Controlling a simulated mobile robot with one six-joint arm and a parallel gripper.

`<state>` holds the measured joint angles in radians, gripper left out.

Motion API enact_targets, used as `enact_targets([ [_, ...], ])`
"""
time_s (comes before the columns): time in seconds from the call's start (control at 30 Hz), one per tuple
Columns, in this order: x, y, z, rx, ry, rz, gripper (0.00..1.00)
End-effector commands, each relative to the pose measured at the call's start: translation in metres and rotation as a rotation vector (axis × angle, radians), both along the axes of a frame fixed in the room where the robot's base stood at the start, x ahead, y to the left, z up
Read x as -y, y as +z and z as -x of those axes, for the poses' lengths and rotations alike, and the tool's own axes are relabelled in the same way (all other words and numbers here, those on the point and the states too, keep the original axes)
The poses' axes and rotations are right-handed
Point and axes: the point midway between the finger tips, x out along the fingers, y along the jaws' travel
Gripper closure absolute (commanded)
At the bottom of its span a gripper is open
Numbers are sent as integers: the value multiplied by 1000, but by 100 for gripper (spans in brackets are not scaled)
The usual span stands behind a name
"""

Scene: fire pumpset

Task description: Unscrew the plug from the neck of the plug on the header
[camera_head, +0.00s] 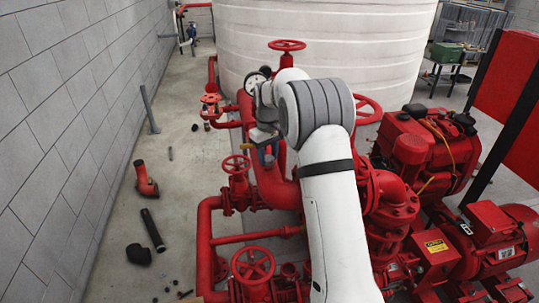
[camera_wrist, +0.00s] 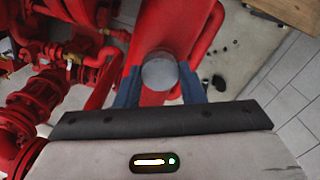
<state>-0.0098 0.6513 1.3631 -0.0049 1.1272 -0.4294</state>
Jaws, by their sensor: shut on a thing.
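The plug (camera_wrist: 160,72) is a grey round disc, seen end-on in the wrist view. My gripper (camera_wrist: 159,84) has its two blue fingers on either side of it and is shut on it. The header (camera_wrist: 168,25) is the thick red pipe behind the plug. In the head view my gripper (camera_head: 265,152) points down over the red header (camera_head: 272,187), left of my white arm. The neck is hidden behind the plug, and I cannot tell whether the plug is still seated in it.
Red valve handwheels (camera_head: 253,263) and pipes crowd around the header. A red engine (camera_head: 425,150) stands to the right, and a large white tank (camera_head: 325,45) behind. Loose pipe pieces (camera_head: 152,230) lie on the floor by the left wall, with free floor around them.

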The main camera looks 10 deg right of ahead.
Motion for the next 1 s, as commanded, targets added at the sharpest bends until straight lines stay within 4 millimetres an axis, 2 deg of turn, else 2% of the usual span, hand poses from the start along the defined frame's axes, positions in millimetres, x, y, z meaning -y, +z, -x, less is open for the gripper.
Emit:
enact_targets([
  [0.33, 0, 0, 0, 0, 346, 0, 92],
  [0.63, 0, 0, 0, 0, 390, 0, 92],
  [0.67, 0, 0, 0, 0, 390, 0, 64],
  [0.83, 0, 0, 0, 0, 389, 0, 50],
  [1.0, 0, 0, 0, 0, 388, 0, 49],
])
